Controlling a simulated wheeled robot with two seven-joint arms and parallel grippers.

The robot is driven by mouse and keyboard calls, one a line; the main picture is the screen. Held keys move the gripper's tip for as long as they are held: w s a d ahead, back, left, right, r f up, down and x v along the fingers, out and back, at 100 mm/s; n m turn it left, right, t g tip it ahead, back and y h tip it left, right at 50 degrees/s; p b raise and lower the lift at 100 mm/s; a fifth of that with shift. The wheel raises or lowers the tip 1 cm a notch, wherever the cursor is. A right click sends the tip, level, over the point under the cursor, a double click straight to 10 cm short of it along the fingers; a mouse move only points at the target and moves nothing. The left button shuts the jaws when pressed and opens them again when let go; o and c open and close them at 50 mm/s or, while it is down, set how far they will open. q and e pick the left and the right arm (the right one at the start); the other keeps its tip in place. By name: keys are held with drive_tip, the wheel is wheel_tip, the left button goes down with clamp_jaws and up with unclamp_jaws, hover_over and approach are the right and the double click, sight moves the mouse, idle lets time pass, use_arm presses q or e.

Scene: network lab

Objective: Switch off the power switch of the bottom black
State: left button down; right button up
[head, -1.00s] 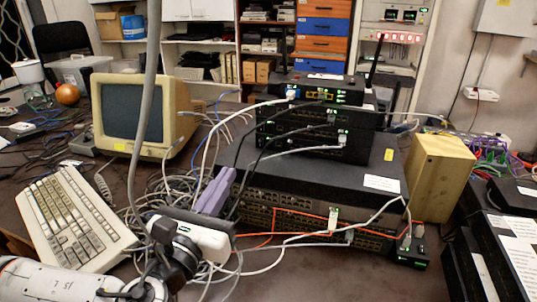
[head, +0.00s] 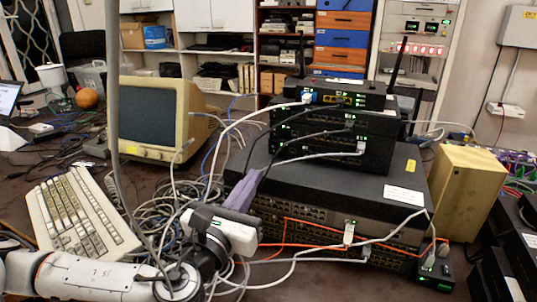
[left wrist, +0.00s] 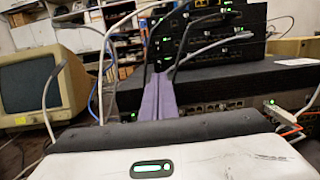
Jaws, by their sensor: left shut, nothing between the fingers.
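A stack of black network devices stands on the dark table. Its wide lower part has a flat dark top (head: 340,185) with a white label, and rows of ports (head: 290,212) on the front. Orange and white cables cross the bottom black unit (head: 385,262), and its power switch cannot be made out. My left gripper (head: 248,180), with purple fingers, is shut and empty in front of the stack's left part. In the left wrist view the fingers (left wrist: 160,82) point at the stack; contact cannot be judged. My right gripper is not in view.
A beige monitor (head: 160,120) and keyboard (head: 80,215) are on the left. Tangled cables (head: 170,185) lie behind my left gripper. A small black box (head: 435,270) and a wooden box (head: 463,192) stand right of the stack. Bare table shows in front.

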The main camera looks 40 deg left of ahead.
sight(274, 147)
use_arm(q)
drive_tip(key=x, duration=1)
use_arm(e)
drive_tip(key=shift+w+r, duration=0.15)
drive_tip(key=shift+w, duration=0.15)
